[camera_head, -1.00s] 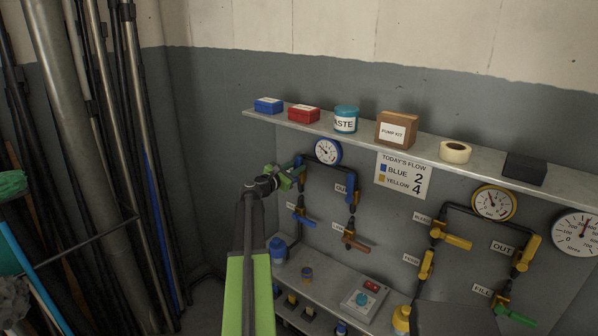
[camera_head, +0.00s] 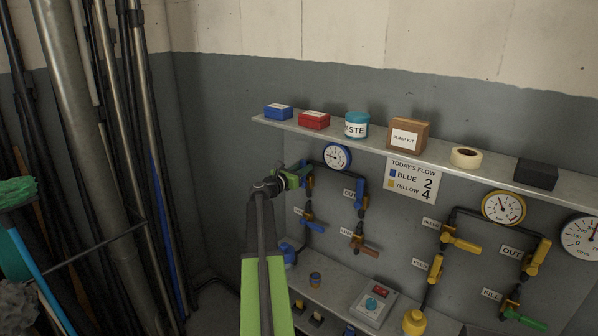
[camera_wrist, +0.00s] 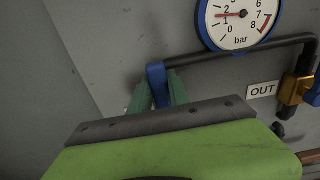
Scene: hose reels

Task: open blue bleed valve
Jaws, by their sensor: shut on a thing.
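My gripper (camera_head: 299,175) is at the upper left of the blue pipe set. In the wrist view its two green fingers (camera_wrist: 164,92) are shut on a blue valve handle (camera_wrist: 156,76), one finger on each side. This is the upper-left blue valve (camera_head: 308,184); my gripper hides much of it and no label on it can be read. The handle looks about upright in the wrist view. The blue-rimmed gauge (camera_head: 337,157) is up and right of it; it also shows in the wrist view (camera_wrist: 238,18), with its needle near 2 bar or a little under.
A shelf (camera_head: 380,148) with boxes, a jar and tape runs above the valves. The blue OUT valve (camera_head: 360,198) is to the right, with two lower valves beneath. The yellow pipe set (camera_head: 462,243) is further right. Poles (camera_head: 150,150) stand at the left.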

